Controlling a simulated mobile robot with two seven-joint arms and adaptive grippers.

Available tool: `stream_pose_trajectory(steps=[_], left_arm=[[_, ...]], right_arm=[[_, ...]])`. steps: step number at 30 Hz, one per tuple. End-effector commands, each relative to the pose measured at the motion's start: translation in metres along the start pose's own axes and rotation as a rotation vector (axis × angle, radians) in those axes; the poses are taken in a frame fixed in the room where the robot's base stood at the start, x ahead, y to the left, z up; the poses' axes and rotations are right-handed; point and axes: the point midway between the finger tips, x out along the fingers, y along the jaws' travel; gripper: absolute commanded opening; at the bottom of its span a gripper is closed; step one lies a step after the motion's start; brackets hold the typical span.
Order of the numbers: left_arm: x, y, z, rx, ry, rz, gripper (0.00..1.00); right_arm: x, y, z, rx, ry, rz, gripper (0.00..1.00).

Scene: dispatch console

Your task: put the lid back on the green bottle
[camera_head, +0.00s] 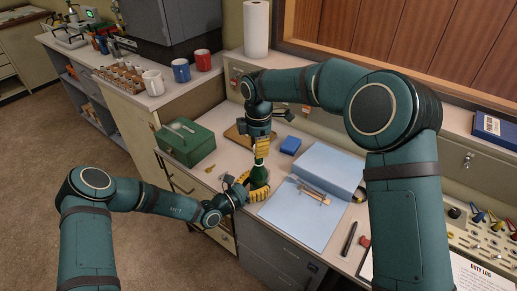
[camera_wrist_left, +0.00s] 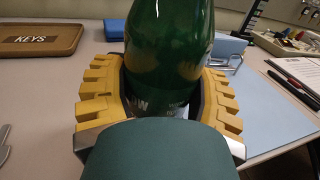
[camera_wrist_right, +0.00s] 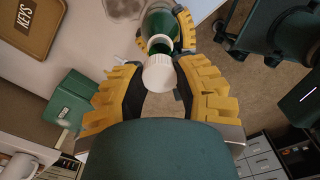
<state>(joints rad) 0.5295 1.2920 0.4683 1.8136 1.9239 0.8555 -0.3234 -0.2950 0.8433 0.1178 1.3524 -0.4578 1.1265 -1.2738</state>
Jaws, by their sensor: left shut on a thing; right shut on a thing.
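The green bottle (camera_head: 259,174) stands upright on the counter. My left gripper (camera_head: 246,186) is shut around its body, with yellow fingers on both sides in the left wrist view (camera_wrist_left: 160,90). My right gripper (camera_head: 262,146) is above the bottle, pointing down. It is shut on the white lid (camera_wrist_right: 159,75), which sits between its fingers in the right wrist view. The bottle's neck (camera_wrist_right: 160,42) shows just beyond the lid there. I cannot tell whether lid and bottle mouth touch. In the head view the right fingers hide the lid.
A green box (camera_head: 185,142) and a brown KEYS tray (camera_wrist_left: 38,40) are near the bottle. A small blue block (camera_head: 290,145), a blue mat (camera_head: 290,222) and a light blue raised slab (camera_head: 326,166) lie to the right. Mugs (camera_head: 180,70) stand on the left shelf.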

Motion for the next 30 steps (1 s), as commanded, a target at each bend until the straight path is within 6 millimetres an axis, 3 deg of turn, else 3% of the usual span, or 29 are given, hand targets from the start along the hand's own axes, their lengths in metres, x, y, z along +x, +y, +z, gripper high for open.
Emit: stream_pose_trajectory(steps=[3,20,30], left_arm=[[0.000,0.000,0.000,0.000,0.000,0.000,0.19],[0.000,0.000,0.000,0.000,0.000,0.000,0.19],[0.000,0.000,0.000,0.000,0.000,0.000,0.19]], right_arm=[[0.010,-0.001,0.000,0.000,0.000,0.000,0.21],[0.012,0.000,0.000,0.000,0.000,0.001,0.21],[0.028,0.000,0.001,0.000,0.000,0.001,0.21]])
